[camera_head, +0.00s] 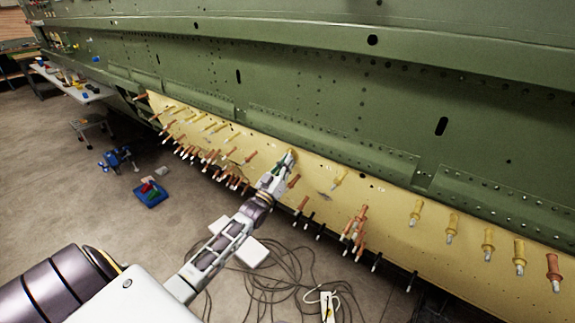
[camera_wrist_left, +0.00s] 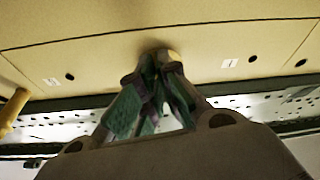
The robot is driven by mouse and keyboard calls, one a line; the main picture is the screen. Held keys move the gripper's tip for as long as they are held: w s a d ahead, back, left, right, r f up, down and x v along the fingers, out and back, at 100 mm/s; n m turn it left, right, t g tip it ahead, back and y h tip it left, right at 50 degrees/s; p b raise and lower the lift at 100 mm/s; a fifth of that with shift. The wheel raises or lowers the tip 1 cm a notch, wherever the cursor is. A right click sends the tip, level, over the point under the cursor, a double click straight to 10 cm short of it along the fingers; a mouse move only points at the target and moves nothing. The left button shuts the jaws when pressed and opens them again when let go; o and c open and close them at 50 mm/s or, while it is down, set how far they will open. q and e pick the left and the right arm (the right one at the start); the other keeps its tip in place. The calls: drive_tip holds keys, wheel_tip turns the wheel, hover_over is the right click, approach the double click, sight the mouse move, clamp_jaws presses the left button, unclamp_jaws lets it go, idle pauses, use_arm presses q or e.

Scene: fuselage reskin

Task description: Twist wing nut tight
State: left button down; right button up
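My left gripper (camera_head: 288,160) reaches the pale yellow skin panel (camera_head: 330,205) at about its middle in the head view. In the left wrist view the gripper (camera_wrist_left: 158,70) has its green-padded fingers drawn close together at the panel. A small yellow rounded piece (camera_wrist_left: 173,55), perhaps part of a fastener, shows right at the fingertips. The fingers cover most of it, so I cannot tell whether they grip it or only touch it. A wing nut cannot be made out clearly. My right gripper is not in view.
Several yellow fasteners (camera_head: 452,226) and copper-coloured ones (camera_head: 553,268) stick out of the panel on both sides. A green fuselage (camera_head: 330,80) rises above it. Cables (camera_head: 270,285) and a blue tray (camera_head: 151,195) lie on the floor. A white table (camera_head: 75,85) stands far left.

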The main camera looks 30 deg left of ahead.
use_arm(q)
drive_tip(key=shift+a+f+m+h, duration=0.15)
drive_tip(key=shift+m+h, duration=0.45)
drive_tip(key=shift+m, duration=1.1)
drive_tip(key=c, duration=1.5)
unclamp_jaws()
drive_tip(key=shift+w, duration=0.1)
drive_tip(key=shift+v, duration=6)
